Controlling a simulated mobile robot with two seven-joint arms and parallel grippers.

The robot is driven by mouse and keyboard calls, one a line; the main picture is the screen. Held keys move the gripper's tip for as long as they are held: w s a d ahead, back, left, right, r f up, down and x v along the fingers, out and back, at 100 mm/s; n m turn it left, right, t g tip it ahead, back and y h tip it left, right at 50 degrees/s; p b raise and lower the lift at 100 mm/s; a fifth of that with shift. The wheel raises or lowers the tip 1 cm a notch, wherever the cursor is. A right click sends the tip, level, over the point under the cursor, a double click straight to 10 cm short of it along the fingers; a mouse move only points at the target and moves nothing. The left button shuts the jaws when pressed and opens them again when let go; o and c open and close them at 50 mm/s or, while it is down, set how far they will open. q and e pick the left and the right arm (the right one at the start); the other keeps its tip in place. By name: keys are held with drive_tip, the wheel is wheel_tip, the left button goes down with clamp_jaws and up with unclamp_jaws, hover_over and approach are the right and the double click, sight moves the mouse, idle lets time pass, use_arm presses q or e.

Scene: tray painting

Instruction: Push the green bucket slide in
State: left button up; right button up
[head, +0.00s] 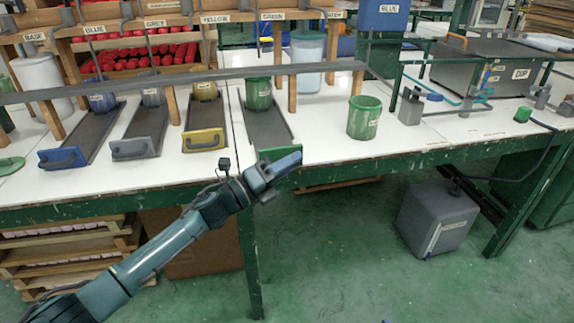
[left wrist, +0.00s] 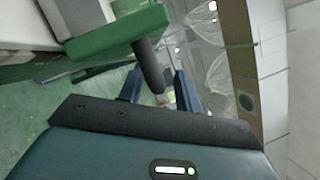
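The green bucket slide (head: 268,128) is a dark tray with a green front panel, and it sticks out to the table's front edge. A green bucket (head: 258,95) stands at its back part. My left gripper (head: 272,176) is at the green front panel and hides part of it. In the left wrist view the green panel (left wrist: 115,35) and its dark handle (left wrist: 150,65) show up close. The handle reaches between the fingers of my left gripper (left wrist: 160,92), which stand apart; I see space beside it. My right gripper is not in view.
Blue (head: 62,157), grey (head: 135,148) and yellow (head: 204,139) slides stand out to the left. Another green bucket (head: 364,118) stands on the white table to the right. A long grey bar (head: 190,80) crosses above the slides.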

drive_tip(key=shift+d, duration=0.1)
use_arm(q)
drive_tip(key=v, duration=1.3)
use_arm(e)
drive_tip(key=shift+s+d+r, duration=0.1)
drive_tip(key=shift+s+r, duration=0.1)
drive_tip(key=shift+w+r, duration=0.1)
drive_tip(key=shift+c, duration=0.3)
